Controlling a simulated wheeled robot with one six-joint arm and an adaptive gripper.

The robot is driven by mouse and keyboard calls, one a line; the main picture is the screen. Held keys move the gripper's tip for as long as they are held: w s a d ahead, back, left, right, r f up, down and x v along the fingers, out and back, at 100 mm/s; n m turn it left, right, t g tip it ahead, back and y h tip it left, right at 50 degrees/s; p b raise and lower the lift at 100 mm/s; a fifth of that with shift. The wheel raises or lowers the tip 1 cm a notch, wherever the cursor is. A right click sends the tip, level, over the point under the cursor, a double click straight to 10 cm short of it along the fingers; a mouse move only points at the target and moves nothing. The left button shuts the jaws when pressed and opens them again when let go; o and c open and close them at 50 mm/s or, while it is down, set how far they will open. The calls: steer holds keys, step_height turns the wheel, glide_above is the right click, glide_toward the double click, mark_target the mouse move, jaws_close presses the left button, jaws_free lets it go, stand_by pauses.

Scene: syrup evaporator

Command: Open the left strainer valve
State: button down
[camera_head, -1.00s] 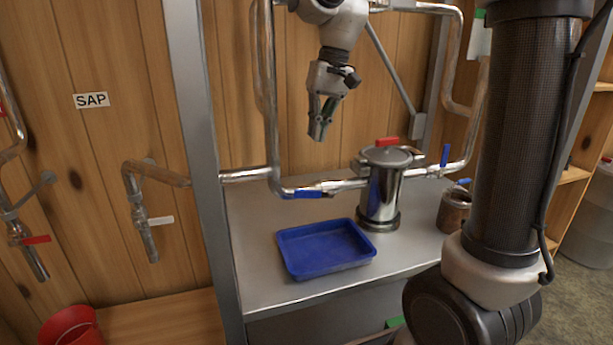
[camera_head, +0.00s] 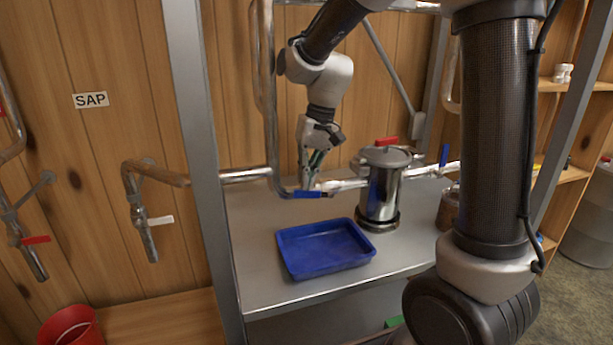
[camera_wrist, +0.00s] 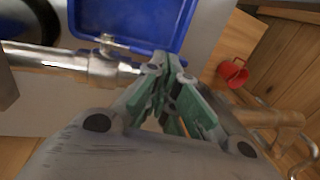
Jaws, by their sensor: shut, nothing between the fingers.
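The steel strainer (camera_head: 380,192) with a red-handled lid clamp stands upright on the metal shelf. A pipe enters it from the left, and the left strainer valve's blue lever (camera_head: 308,194) lies along that pipe. My gripper (camera_head: 309,184) is shut and empty, its fingertips at the pipe just above the blue lever. I cannot tell if they touch it. In the wrist view my gripper (camera_wrist: 172,70) shows green-padded fingers closed together beside the pipe (camera_wrist: 70,62); the blue lever is not clearly visible there. On the strainer's right, another blue lever (camera_head: 444,155) stands upright.
A blue tray (camera_head: 326,268) lies on the shelf (camera_head: 262,298) below the valve. A metal post (camera_head: 196,150) stands left of it. A white-handled tap (camera_head: 160,220) and a red-handled tap (camera_head: 36,240) hang further left, with a red bucket (camera_head: 72,326) below.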

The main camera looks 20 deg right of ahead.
steer(key=shift+x, duration=0.95)
steer(key=shift+s+a, duration=0.2)
steer(key=a+v, duration=0.2)
steer(key=v, duration=1.2)
steer(key=s+d+f+t+h, duration=0.1)
steer(key=s+d+f+t, duration=0.1)
steer(key=s+d, duration=0.5)
steer(key=s+d+f+t+h, duration=0.1)
steer(key=s+d, duration=0.6)
steer(key=s, duration=0.7)
step_height(320, 180, down, 2)
steer(key=shift+d+t, duration=0.3)
steer(key=shift+t, duration=0.4)
steer(key=c, duration=2.2)
jaws_free()
steer(key=shift+s, duration=0.1)
